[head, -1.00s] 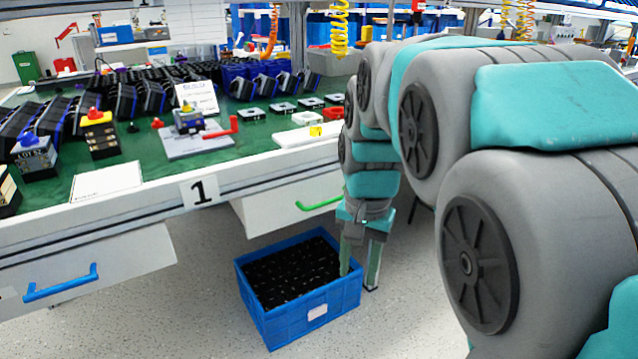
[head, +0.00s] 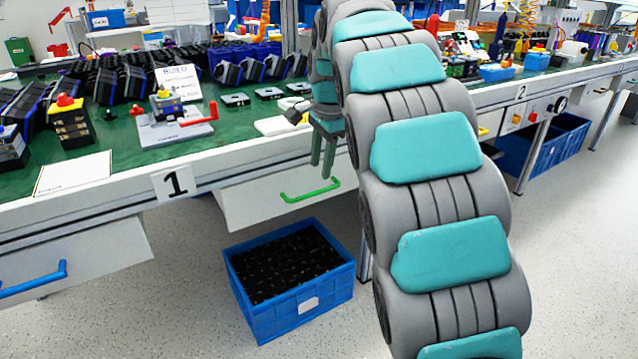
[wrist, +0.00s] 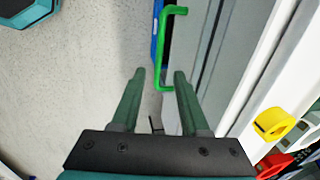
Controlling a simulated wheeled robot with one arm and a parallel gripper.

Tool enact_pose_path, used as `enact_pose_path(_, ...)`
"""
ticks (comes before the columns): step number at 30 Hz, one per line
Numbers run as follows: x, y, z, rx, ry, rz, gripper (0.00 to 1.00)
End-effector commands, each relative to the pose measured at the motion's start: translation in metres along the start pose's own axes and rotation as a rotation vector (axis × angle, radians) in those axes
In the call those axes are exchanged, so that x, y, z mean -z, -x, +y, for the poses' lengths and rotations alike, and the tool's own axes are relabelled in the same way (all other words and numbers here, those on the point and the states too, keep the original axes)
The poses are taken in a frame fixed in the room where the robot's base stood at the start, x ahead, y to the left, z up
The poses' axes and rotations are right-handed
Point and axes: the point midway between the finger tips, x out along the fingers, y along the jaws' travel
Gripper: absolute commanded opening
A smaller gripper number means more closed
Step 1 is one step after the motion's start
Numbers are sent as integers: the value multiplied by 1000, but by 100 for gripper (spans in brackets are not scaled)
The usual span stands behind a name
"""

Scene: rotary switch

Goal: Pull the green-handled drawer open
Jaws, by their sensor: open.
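The green handle (head: 310,191) is a bar on the front of a light grey drawer (head: 257,201) under the bench. The drawer front looks close to the bench edge. My gripper (head: 322,173) hangs fingers down, just above and in front of the right part of the handle. In the wrist view my gripper (wrist: 159,75) is open with nothing between its fingers. The green handle (wrist: 164,50) lies beyond the fingertips, near the right finger, and a gap to it seems to remain. The head view does not show clearly whether they touch.
A blue crate (head: 305,317) of black parts stands on the floor below the drawer. A second drawer with a blue handle (head: 34,279) is at the left. The bench top (head: 110,135) holds switch parts and a red-handled fixture (head: 178,122).

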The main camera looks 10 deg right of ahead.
Motion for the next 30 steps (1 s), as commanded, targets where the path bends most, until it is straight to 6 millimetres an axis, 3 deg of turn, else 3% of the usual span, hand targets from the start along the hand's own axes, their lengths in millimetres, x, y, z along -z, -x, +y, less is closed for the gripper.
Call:
enact_pose_path(12, 0, -60, 2, -5, 0, -2, 45)
enact_pose_path(21, 0, -65, 1, -1, 1, 0, 45)
enact_pose_path(30, 0, -65, 1, -1, 1, 0, 13)
